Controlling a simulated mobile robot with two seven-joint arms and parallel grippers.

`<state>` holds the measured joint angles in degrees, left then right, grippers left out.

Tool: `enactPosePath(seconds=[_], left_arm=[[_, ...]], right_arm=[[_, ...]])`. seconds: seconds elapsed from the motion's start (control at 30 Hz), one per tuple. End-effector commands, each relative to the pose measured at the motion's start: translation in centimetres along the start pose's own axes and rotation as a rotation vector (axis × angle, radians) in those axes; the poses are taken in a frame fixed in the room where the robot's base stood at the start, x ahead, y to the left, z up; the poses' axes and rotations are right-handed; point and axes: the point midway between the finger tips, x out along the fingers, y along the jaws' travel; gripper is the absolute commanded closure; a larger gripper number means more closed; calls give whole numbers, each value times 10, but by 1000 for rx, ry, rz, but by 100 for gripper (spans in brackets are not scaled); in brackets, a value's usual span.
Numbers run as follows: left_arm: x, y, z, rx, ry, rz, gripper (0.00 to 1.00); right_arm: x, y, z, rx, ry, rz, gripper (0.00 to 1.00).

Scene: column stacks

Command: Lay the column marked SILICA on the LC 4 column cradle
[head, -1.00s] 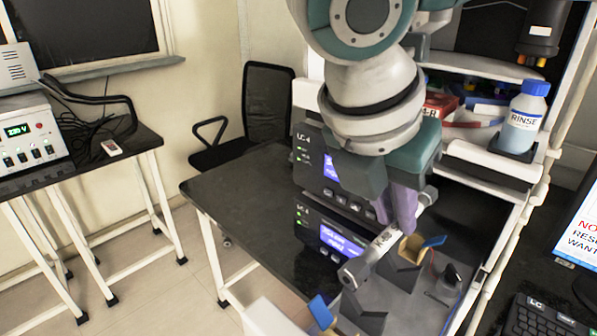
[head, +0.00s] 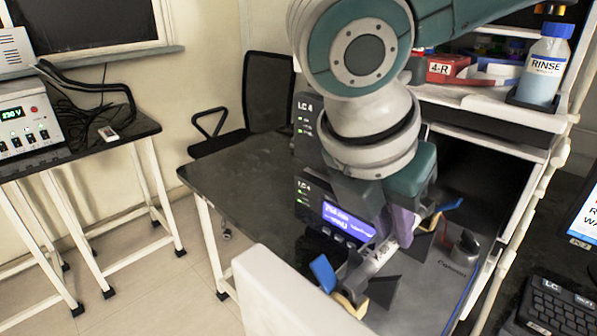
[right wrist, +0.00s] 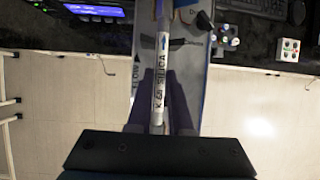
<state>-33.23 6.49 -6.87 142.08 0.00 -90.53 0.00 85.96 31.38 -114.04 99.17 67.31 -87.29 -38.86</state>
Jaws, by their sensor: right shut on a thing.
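The column marked SILICA (right wrist: 161,75) is a slim pale tube with dark lettering and a FLOW arrow, held lengthwise in my right gripper (right wrist: 160,118). In the head view the right gripper (head: 400,225) is shut on the column (head: 382,252), hiding part of it. The column lies above the cradle, a grey tray (head: 425,285) with dark supports and blue-and-tan clips (head: 323,272) at both ends. The clips stand tilted up. I cannot tell whether the column touches the supports. My left gripper is not in view.
Stacked LC 4 modules (head: 335,215) stand just left of the cradle. A black knob (head: 468,242) rises from the tray. A RINSE bottle (head: 543,68) stands on the shelf behind, right. A keyboard (head: 550,305) is at the right. The dark bench's left part (head: 240,175) is clear.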

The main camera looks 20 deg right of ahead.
Motion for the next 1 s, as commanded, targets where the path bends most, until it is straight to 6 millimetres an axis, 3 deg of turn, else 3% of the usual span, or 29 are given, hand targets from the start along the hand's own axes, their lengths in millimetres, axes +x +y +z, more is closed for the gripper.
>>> enactPosePath(seconds=[1.0], left_arm=[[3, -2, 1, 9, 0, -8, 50]], right_arm=[[11, 0, -5, 1, 1, -2, 100]])
